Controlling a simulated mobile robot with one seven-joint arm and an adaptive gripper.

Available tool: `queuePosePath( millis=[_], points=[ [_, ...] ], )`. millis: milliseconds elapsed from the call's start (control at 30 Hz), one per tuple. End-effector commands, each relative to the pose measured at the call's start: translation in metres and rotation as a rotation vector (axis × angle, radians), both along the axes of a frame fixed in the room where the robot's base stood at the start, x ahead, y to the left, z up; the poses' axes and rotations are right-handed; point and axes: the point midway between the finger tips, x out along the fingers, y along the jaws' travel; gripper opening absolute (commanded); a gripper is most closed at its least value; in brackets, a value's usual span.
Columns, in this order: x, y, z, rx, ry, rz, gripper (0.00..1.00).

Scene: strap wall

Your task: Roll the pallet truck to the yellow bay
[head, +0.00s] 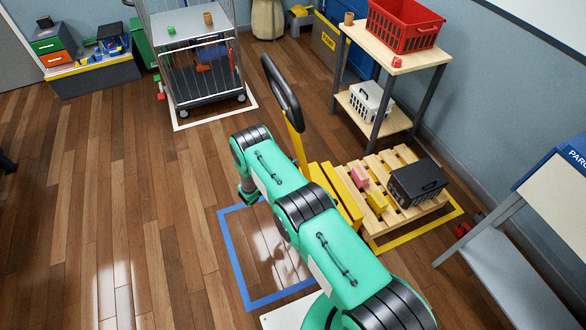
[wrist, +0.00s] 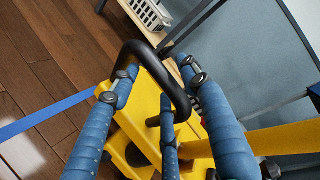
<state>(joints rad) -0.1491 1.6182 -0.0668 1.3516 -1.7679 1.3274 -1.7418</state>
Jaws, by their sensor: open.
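The yellow pallet truck (head: 332,190) stands at the middle right in the head view, partly hidden by my arm. Its black loop handle (head: 281,90) tops a yellow post. The truck's body adjoins a wooden pallet (head: 433,206), which lies within the yellow floor outline of the yellow bay (head: 412,234). In the wrist view, my gripper (wrist: 157,72) is open, its blue fingers spread over the black handle (wrist: 141,46). The handle shows between the fingers; I cannot tell whether they touch it. My gripper is not clearly visible in the head view.
The pallet carries a black crate (head: 418,184), a pink block (head: 360,176) and a yellow block (head: 377,201). A blue floor outline (head: 235,262) lies left of the truck. A shelf (head: 397,57) stands behind the pallet, a wire cage trolley (head: 200,75) at upper left.

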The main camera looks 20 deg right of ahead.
Motion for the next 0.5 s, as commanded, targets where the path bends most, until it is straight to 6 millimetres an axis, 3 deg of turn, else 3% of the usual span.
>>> queuePosePath(
  millis=[500],
  points=[
    [0.0043, -0.0111, -0.0027, 0.001, 0.001, 0.000, 0.45]
  ],
)
